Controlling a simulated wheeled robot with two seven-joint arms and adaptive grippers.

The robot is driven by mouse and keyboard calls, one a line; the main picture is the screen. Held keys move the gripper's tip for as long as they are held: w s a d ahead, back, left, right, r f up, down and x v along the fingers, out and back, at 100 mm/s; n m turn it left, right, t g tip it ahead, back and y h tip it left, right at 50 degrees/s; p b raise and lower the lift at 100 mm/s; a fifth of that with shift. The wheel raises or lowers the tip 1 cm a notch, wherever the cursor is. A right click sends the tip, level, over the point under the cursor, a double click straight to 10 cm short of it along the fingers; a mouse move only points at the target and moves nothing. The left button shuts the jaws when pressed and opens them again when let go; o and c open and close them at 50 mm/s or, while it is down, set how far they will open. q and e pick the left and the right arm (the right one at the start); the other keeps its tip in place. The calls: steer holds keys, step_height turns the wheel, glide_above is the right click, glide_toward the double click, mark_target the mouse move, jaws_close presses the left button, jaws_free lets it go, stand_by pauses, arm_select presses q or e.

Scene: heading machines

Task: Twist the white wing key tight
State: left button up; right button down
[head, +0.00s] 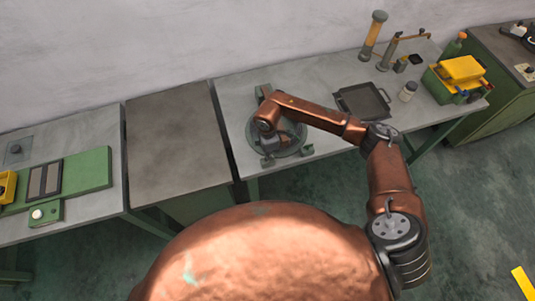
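My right arm reaches in from the right over the table. Its gripper (287,139) is low over a round dark green device (291,150) near the table's front edge. The wrist and gripper cover most of the device's middle. I cannot make out a white wing key there; it may be hidden under the gripper. The fingers are too small and covered to tell whether they are open or shut, or touching anything. My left gripper is not in view.
Upright posts stand behind. The brown-grey table (170,140) is bare. A green machine (88,172) and a white knob (37,213) are at left.

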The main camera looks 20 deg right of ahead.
steer(key=shift+w+d+r, duration=0.1)
steer(key=shift+w, duration=0.05)
steer(key=c, duration=2.2)
jaws_free()
steer(key=shift+o, duration=0.2)
step_height(320, 180, up, 12)
